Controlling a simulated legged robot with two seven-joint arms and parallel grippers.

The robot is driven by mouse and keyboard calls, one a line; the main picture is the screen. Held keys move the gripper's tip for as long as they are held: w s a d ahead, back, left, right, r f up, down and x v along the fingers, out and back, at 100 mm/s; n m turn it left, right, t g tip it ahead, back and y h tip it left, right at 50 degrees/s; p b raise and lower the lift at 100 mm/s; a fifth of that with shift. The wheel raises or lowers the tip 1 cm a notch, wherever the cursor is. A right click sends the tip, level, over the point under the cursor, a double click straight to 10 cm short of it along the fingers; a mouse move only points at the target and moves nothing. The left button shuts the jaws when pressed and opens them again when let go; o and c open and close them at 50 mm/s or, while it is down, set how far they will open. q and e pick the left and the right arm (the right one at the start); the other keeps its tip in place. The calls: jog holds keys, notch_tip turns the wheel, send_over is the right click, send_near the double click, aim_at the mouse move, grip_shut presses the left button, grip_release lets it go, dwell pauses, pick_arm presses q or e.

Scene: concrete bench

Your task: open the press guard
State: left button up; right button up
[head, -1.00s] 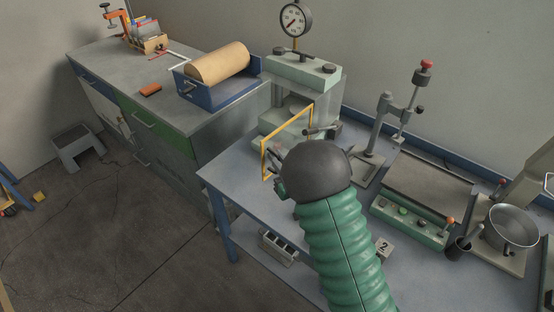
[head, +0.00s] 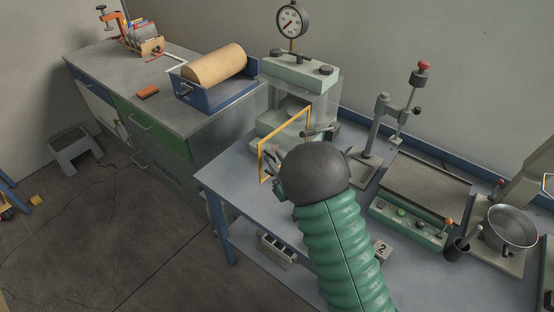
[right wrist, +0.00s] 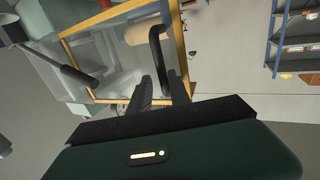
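The press (head: 300,72) stands at the back left of the blue-grey bench. Its guard (head: 260,163) is a clear panel in a yellow frame. It stands swung out at an angle from the press; the frame also shows in the right wrist view (right wrist: 181,45). A black bar handle (right wrist: 156,45) is on the guard. My right gripper (right wrist: 161,76) is at the handle, with its dark fingers on either side of it and seemingly a small gap. In the head view my dark wrist (head: 310,175) hides most of this gripper. My left gripper is not in view.
A pressure gauge (head: 292,21) rises behind the press. A lever stand (head: 382,120) and a flat-plated green control unit (head: 410,215) stand to the right, with a metal pot (head: 512,230) beyond. A blue tray with a roll (head: 215,68) sits on the cabinet at left.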

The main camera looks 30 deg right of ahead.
jog(key=shift+w+a+r, duration=0.1)
jog(key=shift+a+r, duration=0.05)
jog(key=shift+r, duration=0.2)
jog(key=s+p, duration=1)
jog(key=s, duration=0.7)
jog(key=shift+f, duration=0.35)
